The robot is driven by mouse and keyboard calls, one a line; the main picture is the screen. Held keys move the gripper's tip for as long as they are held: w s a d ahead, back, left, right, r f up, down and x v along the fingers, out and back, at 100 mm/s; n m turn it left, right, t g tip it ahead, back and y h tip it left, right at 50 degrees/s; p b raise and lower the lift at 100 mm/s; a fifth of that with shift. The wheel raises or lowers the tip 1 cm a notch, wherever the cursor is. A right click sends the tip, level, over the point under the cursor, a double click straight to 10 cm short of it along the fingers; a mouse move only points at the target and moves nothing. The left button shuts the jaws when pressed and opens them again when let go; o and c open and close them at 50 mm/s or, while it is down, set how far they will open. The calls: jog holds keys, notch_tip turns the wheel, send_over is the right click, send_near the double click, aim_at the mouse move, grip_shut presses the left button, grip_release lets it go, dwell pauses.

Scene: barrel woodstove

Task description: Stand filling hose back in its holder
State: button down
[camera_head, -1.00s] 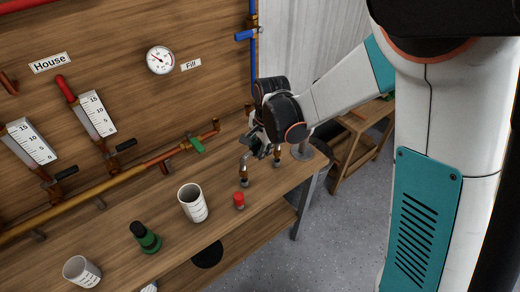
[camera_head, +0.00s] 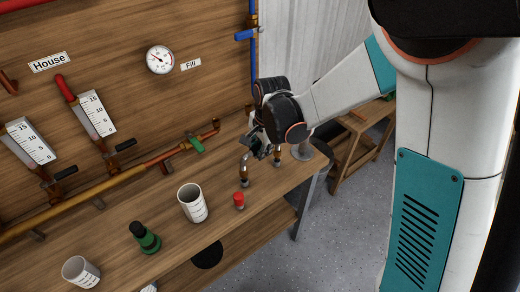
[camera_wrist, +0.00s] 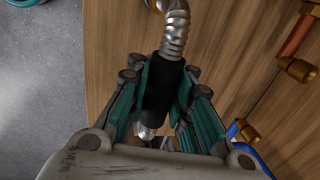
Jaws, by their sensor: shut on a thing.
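The filling hose is a corrugated metal tube with a black sleeve (camera_wrist: 163,85). In the wrist view its bare metal part (camera_wrist: 175,30) curves away at the top and a metal tip shows below the sleeve. My gripper (camera_wrist: 158,88) is shut on the black sleeve, with teal fingers on both sides. In the head view my gripper (camera_head: 262,150) is above the bench's right end, and the hose (camera_head: 245,162) bends down beside it to a brass fitting on the bench. The hose tip is hidden there.
Copper pipes with a green valve handle (camera_head: 195,143) run along the back panel.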

jog(key=shift+f+b, duration=1)
jog(key=shift+f, duration=0.25)
jog(key=c, duration=1.3)
grip_release()
jog(key=shift+c, duration=0.2)
jog(key=shift+r, duration=0.1)
jog(key=shift+s+d+r+p, duration=0.1)
jog(key=shift+s+r+p, duration=0.05)
jog(key=shift+r+p, duration=0.65)
jog(key=shift+s+d+r+p, duration=0.15)
jog(key=shift+r+p, duration=0.4)
jog(key=shift+r, duration=0.6)
jog(key=shift+s+d+r+p, duration=0.1)
jog(key=shift+s+r+p, duration=0.05)
jog(key=shift+r+p, duration=0.65)
jog(key=shift+r, duration=0.15)
